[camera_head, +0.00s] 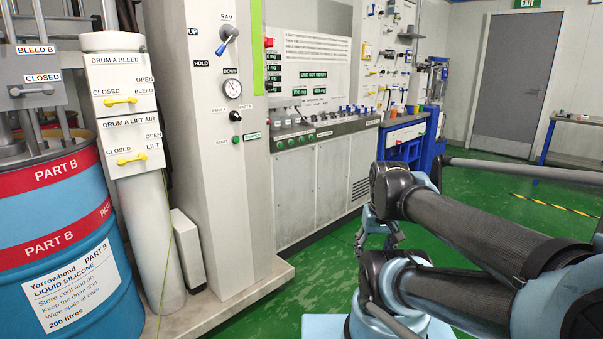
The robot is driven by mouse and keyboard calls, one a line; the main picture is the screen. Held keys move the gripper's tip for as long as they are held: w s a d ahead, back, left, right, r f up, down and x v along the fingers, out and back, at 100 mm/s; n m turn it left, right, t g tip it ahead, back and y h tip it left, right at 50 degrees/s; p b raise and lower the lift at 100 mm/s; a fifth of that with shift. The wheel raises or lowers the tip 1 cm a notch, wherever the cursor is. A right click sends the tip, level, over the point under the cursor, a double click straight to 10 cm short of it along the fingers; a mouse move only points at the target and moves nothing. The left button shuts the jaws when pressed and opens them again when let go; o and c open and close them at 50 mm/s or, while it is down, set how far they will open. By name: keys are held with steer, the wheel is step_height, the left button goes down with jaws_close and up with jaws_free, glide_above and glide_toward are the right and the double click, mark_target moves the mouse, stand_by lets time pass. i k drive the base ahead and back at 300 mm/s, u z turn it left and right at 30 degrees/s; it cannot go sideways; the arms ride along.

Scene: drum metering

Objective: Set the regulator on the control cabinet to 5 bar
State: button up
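The grey control cabinet (205,165) stands left of centre. On its face are a round white pressure gauge (232,88) and, just below it, a small black knob (235,116) that looks like the regulator. The gauge's needle is too small to read. A RAM lever (226,40) with a blue knob is above, marked UP, HOLD and DOWN. My gripper (381,243) is low, right of the cabinet and well apart from it, partly hidden by my arm. Its fingers look spread, with nothing seen between them.
A blue and red PART B drum (60,225) and a white post (135,190) with yellow-handled valves stand at the left. A long bench (330,180) with panels runs behind the cabinet. Green floor (300,300) is open in front. A grey door (512,75) is at the back.

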mark_target(269, 85)
steer(key=u, duration=0.55)
steer(key=k, duration=0.65)
steer(key=z, duration=0.6)
steer(key=i, duration=1.7)
steer(key=u, duration=0.4)
